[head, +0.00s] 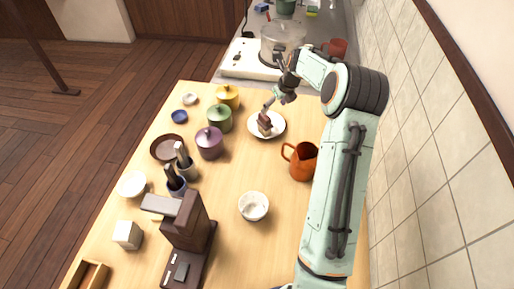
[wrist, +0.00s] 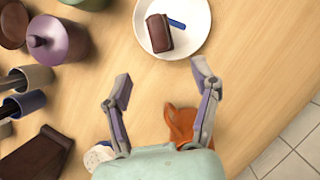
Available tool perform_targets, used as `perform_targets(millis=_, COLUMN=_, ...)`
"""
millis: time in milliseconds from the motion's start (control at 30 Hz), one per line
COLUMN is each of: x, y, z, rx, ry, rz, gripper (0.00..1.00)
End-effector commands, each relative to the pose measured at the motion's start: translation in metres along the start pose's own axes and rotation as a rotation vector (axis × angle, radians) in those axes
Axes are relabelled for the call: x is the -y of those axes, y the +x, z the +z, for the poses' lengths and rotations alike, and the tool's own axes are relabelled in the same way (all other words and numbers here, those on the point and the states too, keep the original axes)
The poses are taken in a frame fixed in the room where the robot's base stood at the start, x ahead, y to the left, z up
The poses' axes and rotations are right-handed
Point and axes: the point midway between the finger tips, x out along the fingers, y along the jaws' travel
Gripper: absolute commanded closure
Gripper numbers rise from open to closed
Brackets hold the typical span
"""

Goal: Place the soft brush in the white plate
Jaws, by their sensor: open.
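The white plate (head: 279,131) lies on the wooden table, right of the lidded pots in the head view. It also shows at the top of the wrist view (wrist: 196,47). A dark brown block-shaped item, apparently the soft brush (head: 264,124), rests within the plate; the wrist view shows it as a brown block (wrist: 158,34). A small blue bar (wrist: 177,23) lies against its right side. My gripper (head: 271,103) is above the plate area in the head view.
An orange pitcher (head: 303,163) stands right of the plate, near my arm. Yellow (head: 228,97), green (head: 219,119) and purple (head: 209,144) pots stand left. A white bowl (head: 253,206) and brown machine (head: 187,226) are nearer. Bare table lies between plate and bowl.

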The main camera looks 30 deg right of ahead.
Motion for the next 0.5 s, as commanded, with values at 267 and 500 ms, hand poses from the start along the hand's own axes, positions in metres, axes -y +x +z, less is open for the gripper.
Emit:
perform_targets(millis=267, x=-0.087, y=-0.051, z=0.002, rx=-0.083, ry=-0.607, rz=0.046, gripper=0.38)
perform_targets(millis=500, x=-0.232, y=-0.155, z=-0.089, rx=-0.165, ry=-1.898, rz=0.262, gripper=0.38)
